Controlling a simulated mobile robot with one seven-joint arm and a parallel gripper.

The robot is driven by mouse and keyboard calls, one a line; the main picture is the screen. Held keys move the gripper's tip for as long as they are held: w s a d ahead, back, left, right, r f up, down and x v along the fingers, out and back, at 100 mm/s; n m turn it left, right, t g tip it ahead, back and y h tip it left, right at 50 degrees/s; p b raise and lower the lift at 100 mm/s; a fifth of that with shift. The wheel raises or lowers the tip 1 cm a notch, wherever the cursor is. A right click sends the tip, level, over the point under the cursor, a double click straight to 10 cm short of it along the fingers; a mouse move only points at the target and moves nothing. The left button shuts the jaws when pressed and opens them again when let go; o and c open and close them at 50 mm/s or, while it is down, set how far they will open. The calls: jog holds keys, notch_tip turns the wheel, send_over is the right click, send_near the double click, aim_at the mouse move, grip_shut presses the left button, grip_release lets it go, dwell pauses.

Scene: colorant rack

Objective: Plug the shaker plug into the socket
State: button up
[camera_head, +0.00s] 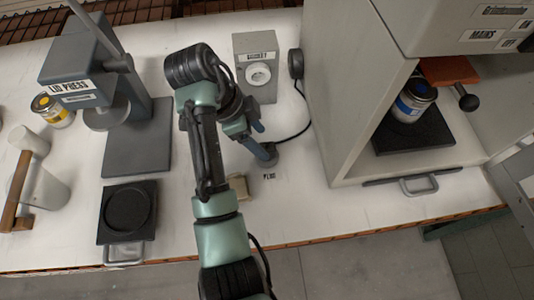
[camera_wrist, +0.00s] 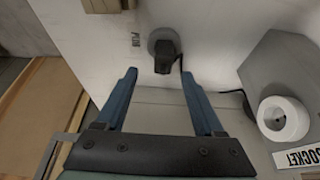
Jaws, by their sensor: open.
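The plug (camera_wrist: 166,60) is dark and sits on a round grey holder beside a PLUG label in the wrist view. In the head view the holder (camera_head: 268,158) is partly hidden by my gripper (camera_head: 262,140). My gripper is open and empty, and its two blue fingers (camera_wrist: 158,78) point toward the plug, which shows just beyond the gap between their tips. The socket (camera_head: 258,74) is a white ring on a grey box behind my gripper. In the wrist view the socket (camera_wrist: 284,118) is at the right, with a SOCKET label below it.
A black cable (camera_head: 303,120) runs from the plug area to the shaker cabinet (camera_head: 345,100) on the right. The lid press (camera_head: 135,130) stands left of my arm. A small beige block (camera_head: 238,187) lies near the plug. The white bench between is mostly clear.

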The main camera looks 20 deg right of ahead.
aim_at(266, 146)
jog(key=shift+w+p+x, duration=0.15)
jog(key=shift+p+x, duration=0.15)
jog(key=shift+x, duration=1.1)
jog(key=shift+w+p+x, duration=0.15)
jog(key=shift+p+x, duration=0.1)
jog(key=shift+x, duration=1.2)
jog(key=shift+a, duration=0.1)
grip_shut()
